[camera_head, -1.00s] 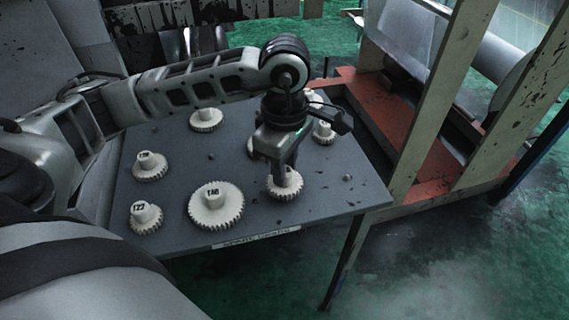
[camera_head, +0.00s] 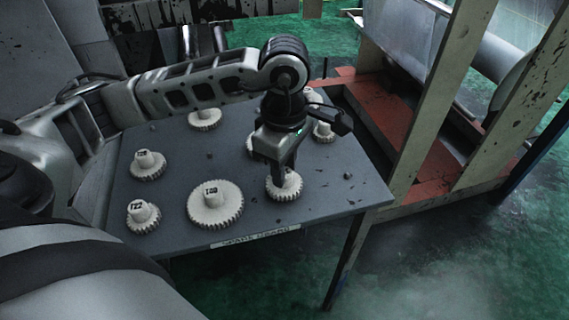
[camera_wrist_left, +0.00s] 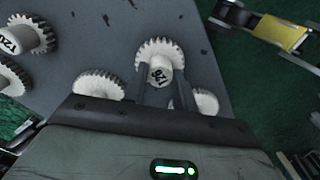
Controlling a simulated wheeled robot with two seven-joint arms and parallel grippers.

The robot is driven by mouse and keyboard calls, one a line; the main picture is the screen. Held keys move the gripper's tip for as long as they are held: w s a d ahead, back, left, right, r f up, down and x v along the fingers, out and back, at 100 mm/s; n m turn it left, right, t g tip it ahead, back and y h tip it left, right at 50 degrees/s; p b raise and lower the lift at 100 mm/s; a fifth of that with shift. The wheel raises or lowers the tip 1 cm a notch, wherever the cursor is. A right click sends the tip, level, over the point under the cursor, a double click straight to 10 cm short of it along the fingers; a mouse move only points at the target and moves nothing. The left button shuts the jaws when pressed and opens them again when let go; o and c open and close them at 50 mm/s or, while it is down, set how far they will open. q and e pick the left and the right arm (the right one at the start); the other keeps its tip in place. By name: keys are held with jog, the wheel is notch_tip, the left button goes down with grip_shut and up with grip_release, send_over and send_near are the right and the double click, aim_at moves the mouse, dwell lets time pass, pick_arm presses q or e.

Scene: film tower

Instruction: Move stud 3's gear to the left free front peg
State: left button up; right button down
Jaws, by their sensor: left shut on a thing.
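My left gripper (camera_head: 282,172) points down at the front right of the grey table (camera_head: 320,205), with its jaws shut on the hub of a white toothed gear (camera_head: 285,189). In the left wrist view this gear (camera_wrist_left: 160,52) shows between the two fingers, with a dark number on its hub that I cannot read surely. The gear looks level and at the table top; I cannot tell whether it touches the top. A small bare peg (camera_head: 348,176) stands to its right, and another (camera_head: 210,156) stands further back left. My right gripper is not in view.
A large gear (camera_head: 215,205) sits left of my gripper, with smaller numbered gears (camera_head: 143,216) and (camera_head: 149,166) beyond it. More gears (camera_head: 204,119) and (camera_head: 323,133) stand at the back. A red and cream frame (camera_head: 435,150) rises beyond the table's right edge.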

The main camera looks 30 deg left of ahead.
pick_arm(q)
jog(key=shift+f+b, duration=0.5)
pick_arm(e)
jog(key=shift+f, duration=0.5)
pick_arm(q)
jog(key=o, duration=1.1)
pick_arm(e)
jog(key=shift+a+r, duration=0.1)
pick_arm(q)
jog(key=shift+w+r, duration=0.1)
jog(key=shift+r, duration=0.25)
notch_tip(320, 180, up, 15)
jog(key=shift+r+p, duration=0.15)
jog(key=shift+p, duration=1)
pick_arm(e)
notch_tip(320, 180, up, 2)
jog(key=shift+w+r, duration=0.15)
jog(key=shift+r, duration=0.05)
